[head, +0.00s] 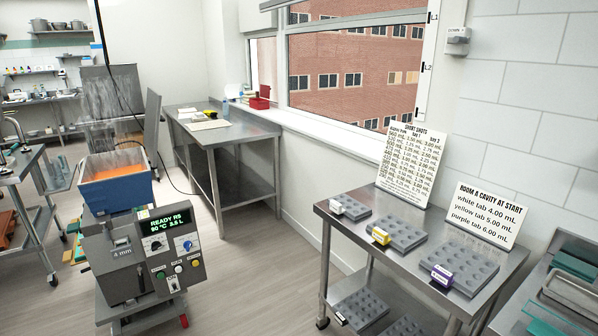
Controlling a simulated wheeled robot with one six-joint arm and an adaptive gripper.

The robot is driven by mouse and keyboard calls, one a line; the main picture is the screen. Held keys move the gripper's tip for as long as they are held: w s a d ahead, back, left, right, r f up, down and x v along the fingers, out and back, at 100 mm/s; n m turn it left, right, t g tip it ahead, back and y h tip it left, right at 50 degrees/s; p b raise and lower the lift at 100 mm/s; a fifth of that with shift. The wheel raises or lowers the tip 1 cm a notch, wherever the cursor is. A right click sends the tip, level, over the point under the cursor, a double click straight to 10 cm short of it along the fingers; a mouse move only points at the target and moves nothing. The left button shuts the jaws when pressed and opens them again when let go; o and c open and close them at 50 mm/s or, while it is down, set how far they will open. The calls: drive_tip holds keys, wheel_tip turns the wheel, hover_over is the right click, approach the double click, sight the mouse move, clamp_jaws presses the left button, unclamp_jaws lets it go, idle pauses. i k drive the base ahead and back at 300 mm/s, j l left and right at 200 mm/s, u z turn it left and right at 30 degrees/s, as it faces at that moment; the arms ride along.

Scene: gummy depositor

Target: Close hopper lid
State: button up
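My gripper is not in view.
A steel table (245,131) stands behind, along the window wall. A right-hand steel table (335,222) holds grey molds (395,233) and two printed signs (411,165). Another steel table (20,167) is at far left. Floor (255,270) between the depositor and right-hand table is clear.

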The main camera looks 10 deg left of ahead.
sight(157, 124)
drive_tip(key=i+j+u, duration=0.2)
drive_tip(key=i+u, duration=0.2)
drive_tip(key=i, duration=0.25)
drive_tip(key=i+u, duration=0.45)
drive_tip(key=i, duration=0.15)
drive_tip(key=i+l+u, duration=0.15)
drive_tip(key=i+u, duration=0.25)
drive_tip(key=i, duration=0.25)
